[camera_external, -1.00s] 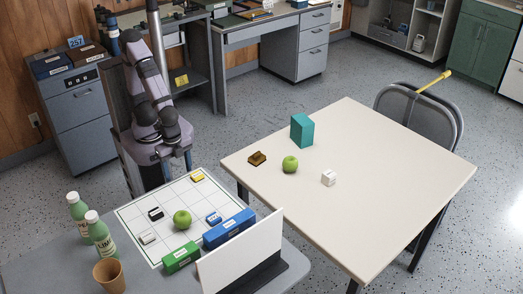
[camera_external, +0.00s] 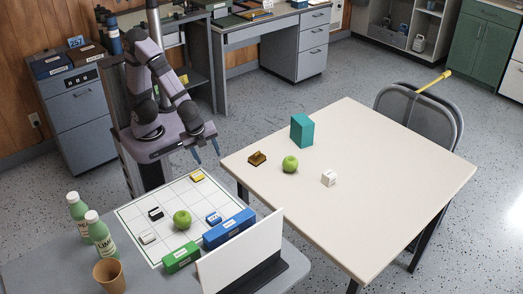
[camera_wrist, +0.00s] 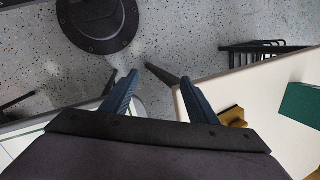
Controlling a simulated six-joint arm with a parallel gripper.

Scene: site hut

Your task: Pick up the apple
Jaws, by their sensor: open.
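Two green apples show in the external view. One apple (camera_external: 290,164) sits on the cream table, between a brown block and a white cube. The other apple (camera_external: 182,219) sits on the white gridded board (camera_external: 131,219) on the grey table. My gripper (camera_external: 207,153) is open and empty, with blue fingers. It is above and behind the gap between the two tables, apart from both apples. In the wrist view, my gripper (camera_wrist: 160,79) is spread over the speckled floor. Neither apple shows in the wrist view.
A teal box (camera_external: 302,130), brown block (camera_external: 257,159) and white cube (camera_external: 328,178) stand on the cream table (camera_external: 380,190). Around the board apple are small blocks, a blue box (camera_external: 229,229), a green box (camera_external: 181,257) and a white panel (camera_external: 243,256). Two bottles (camera_external: 88,223) stand left.

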